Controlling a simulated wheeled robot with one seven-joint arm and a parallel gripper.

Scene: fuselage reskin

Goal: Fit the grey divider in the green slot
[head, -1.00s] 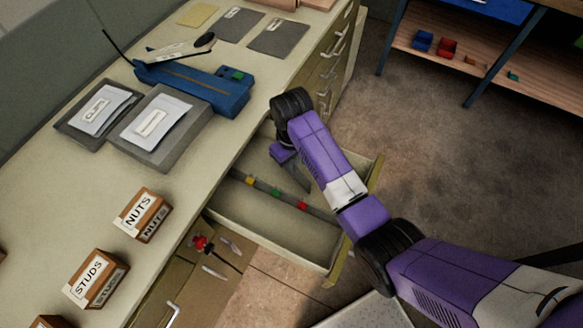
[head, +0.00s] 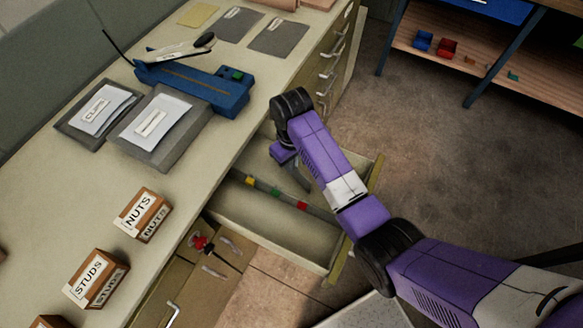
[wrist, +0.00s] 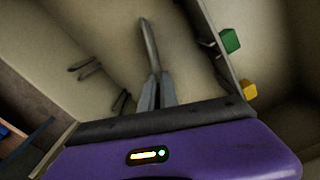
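The grey divider (wrist: 149,42) is seen nearly edge-on in the wrist view, running away from my gripper (wrist: 157,88), whose fingers are shut on it. In the head view, a grey strip of it shows below the purple wrist, above the far compartment of the open drawer. The green tab (wrist: 230,40) is on the drawer's middle rail, right of the divider, with a small dark bracket beside it; it also shows in the head view (head: 276,191). The divider looks apart from the rail. Its lower edge cannot be judged.
Yellow (wrist: 248,89) and red (head: 302,205) tabs share the rail (head: 289,199). Dark clips (wrist: 85,67) line the opposite drawer wall. The drawer's near compartment (head: 265,222) looks empty. The worktop (head: 190,190) borders the drawer, holding nuts (head: 143,214) and studs (head: 97,278) boxes.

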